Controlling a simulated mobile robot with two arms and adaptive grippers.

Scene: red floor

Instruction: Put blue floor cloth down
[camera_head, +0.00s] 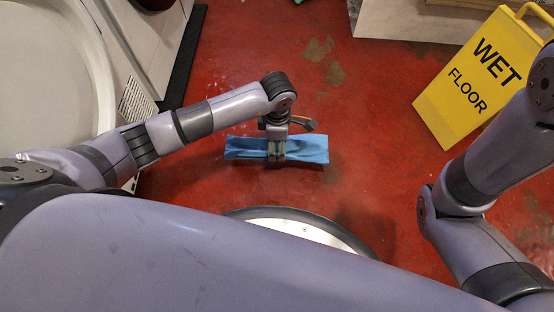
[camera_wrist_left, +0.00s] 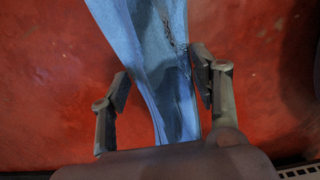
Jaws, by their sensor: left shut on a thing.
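The blue floor cloth (camera_head: 310,149) is a folded strip that lies crosswise under my left gripper (camera_head: 275,158) in the head view. The left gripper points down with its fingers on either side of the cloth's middle, shut on it. In the left wrist view the cloth (camera_wrist_left: 155,55) runs between the two fingers of the left gripper (camera_wrist_left: 162,95) and away from them. I cannot tell whether the cloth touches the floor. My right arm shows at the right of the head view, but its gripper is out of frame.
The red floor (camera_head: 360,205) is stained and mostly clear around the cloth. A yellow wet floor sign (camera_head: 470,85) stands at the right. White cabinets or appliances (camera_head: 150,35) line the upper left. A pale block (camera_head: 400,22) stands at the top.

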